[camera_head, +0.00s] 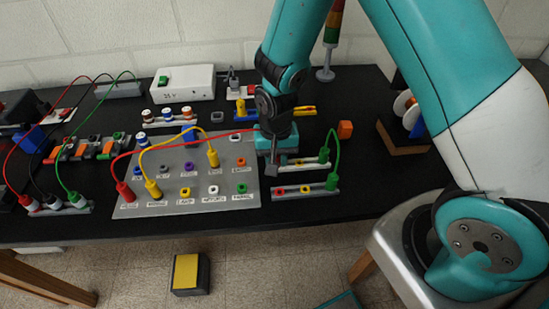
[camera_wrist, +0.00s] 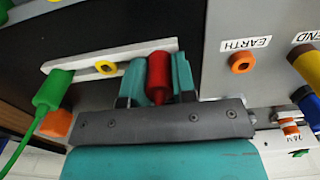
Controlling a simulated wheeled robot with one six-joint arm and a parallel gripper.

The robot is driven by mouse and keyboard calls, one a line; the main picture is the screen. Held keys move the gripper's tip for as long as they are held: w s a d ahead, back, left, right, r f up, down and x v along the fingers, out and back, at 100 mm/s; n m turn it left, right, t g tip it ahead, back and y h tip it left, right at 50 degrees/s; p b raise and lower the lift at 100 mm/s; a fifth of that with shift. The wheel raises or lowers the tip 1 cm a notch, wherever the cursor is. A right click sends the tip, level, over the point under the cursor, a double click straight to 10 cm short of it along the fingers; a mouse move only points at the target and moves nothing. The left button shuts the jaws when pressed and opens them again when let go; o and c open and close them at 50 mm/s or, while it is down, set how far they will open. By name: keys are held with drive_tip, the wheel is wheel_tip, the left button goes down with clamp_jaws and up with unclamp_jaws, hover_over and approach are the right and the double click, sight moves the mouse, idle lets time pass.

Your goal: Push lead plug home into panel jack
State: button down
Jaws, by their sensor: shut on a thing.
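My gripper (camera_wrist: 158,80) is shut on a red lead plug (camera_wrist: 158,68), which sits between its two teal fingers in the wrist view. The plug is over the right end of a pale socket strip (camera_wrist: 84,60); its tip is hidden, so I cannot tell if it is in that strip. In the head view my gripper (camera_head: 271,160) is just right of the grey jack panel (camera_head: 222,192) and hides the held plug. A red lead (camera_head: 190,140) runs from it to a red plug (camera_head: 125,191) standing at the panel's lower left. The panel's orange EARTH jack (camera_wrist: 241,62) is empty.
Yellow plugs (camera_head: 213,156) (camera_head: 153,188) joined by a yellow lead stand in the panel. A green lead (camera_head: 336,150) links the upper strip's green plug (camera_wrist: 53,90) to the lower strip (camera_head: 300,191). An orange block (camera_head: 345,129) lies to the right. The black table's right front is clear.

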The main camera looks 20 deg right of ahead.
drive_tip(key=shift+r, duration=0.15)
drive_tip(key=shift+r+p, duration=2.45)
drive_tip(key=shift+r, duration=0.45)
drive_tip(key=w+d+r+n+p, duration=0.1)
drive_tip(key=w+d+r+n, duration=0.1)
drive_tip(key=d, duration=0.7)
drive_tip(key=shift+w+d+r+n+p, duration=0.15)
drive_tip(key=shift+w+d+n+p, duration=0.2)
drive_tip(key=shift+w+n, duration=0.45)
